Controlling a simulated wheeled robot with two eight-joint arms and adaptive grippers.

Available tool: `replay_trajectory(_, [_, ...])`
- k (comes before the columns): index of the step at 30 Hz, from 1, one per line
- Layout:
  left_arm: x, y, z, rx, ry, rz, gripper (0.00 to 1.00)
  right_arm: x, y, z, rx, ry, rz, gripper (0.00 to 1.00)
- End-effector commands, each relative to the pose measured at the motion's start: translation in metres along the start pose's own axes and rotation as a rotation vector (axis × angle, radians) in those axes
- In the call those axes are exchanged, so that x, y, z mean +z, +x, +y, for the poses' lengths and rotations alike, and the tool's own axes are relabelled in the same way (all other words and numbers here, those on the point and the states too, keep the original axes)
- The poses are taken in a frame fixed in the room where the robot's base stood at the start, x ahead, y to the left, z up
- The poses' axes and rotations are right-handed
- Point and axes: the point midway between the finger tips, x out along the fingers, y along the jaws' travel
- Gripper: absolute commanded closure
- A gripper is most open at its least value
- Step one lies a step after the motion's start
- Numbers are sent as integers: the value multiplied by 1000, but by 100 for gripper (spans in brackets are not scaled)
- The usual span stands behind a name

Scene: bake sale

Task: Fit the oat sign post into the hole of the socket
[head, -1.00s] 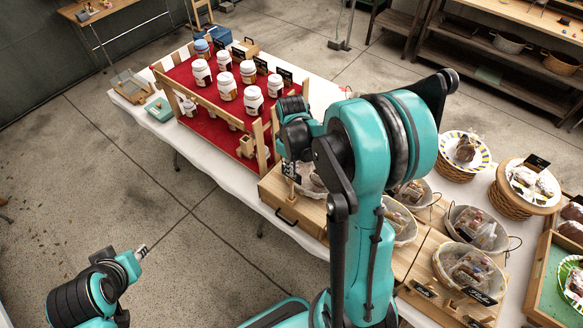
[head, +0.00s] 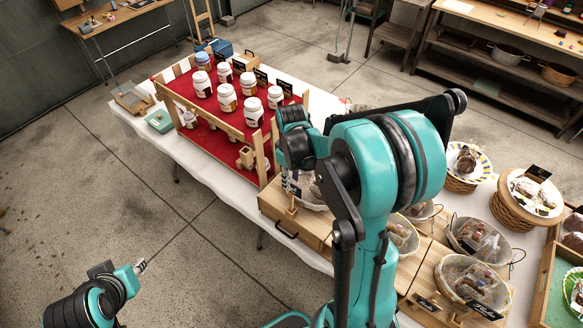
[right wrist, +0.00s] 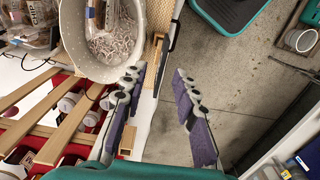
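In the right wrist view a thin dark edge (right wrist: 172,45) beyond the fingertips looks like this sign edge-on. My right gripper (right wrist: 158,80) is open and empty, with fingers wide apart. My left gripper (head: 140,267) is over the floor, far from both, too small to judge.
White jars (head: 228,97) fill the red tiered shelf (head: 213,130), whose wooden rails stand beside my right gripper. A basket (right wrist: 103,40) lies close by, above the drawer box (head: 283,225). More baskets stand to the right. The floor (head: 150,200) in front is clear.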

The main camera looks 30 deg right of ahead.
Motion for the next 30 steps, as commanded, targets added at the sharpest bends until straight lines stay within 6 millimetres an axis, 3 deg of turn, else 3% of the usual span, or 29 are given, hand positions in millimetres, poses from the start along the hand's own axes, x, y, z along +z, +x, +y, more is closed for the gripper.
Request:
replay_trajectory(9, [0,0,0,0,0,0,71,1,-69,0,0,0,0,71])
replay_trajectory(15, [0,0,0,0,0,0,71,0,-96,0,0,0,0,71])
replay_trajectory(30, [0,0,0,0,0,0,71,0,-103,0,0,0,0,71])
